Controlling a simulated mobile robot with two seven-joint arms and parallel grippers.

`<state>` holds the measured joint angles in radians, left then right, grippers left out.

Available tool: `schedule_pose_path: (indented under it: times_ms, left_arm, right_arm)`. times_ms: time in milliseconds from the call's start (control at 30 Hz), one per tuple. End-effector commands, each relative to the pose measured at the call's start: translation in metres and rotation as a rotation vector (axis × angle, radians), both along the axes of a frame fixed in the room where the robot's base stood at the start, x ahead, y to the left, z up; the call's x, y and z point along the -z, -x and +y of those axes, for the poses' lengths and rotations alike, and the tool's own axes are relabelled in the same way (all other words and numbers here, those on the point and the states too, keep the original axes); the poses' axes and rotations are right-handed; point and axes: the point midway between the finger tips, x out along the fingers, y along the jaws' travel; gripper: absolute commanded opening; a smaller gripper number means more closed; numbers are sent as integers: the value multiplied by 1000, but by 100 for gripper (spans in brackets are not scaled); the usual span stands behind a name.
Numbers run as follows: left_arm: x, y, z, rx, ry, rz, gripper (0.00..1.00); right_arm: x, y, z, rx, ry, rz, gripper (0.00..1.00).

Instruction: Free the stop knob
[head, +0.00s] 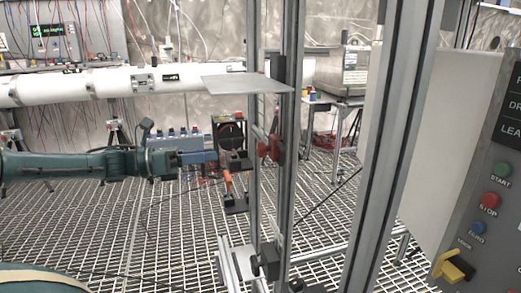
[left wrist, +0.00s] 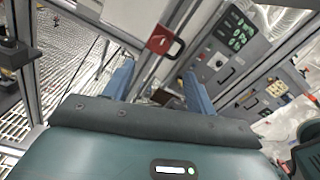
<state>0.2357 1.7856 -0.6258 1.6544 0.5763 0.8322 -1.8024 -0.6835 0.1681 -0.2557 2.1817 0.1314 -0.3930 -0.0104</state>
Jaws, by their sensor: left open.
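My left gripper (head: 215,157) reaches in from the left towards the upright metal posts. Its two blue fingers stand apart with nothing held between them, as the left wrist view also shows (left wrist: 159,72). A dark red knob-like part (head: 269,148) sits on the posts, a little right of the fingertips and apart from them. A red button marked STOP (head: 490,200) is on the control panel at the right. I cannot tell which is the stop knob. My right gripper is out of view.
A flat grey plate (head: 247,84) juts out at the posts above the gripper. A dark fixture with an orange part (head: 229,183) is close to the fingertips. A thick post (head: 390,150) stands before the control panel (head: 500,235). Open grating floor (head: 180,235) lies below.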

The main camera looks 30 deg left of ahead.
Motion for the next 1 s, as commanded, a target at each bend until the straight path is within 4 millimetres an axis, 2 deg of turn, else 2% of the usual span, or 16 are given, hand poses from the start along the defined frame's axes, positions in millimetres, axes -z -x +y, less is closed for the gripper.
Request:
schedule_pose_path:
  times_ms: [100, 500, 767, 1000]
  left_arm:
    - [0, -12, -10, 0, 6, 0, 56]
    - [3, -32, -27, -2, 4, 1, 56]
    - [-2, -39, -33, -1, 8, -2, 56]
    - [-6, -55, -47, -2, 9, -6, 56]
  right_arm:
    - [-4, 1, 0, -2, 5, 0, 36]
    - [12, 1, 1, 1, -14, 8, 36]
    - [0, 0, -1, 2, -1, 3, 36]
    - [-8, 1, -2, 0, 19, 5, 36]
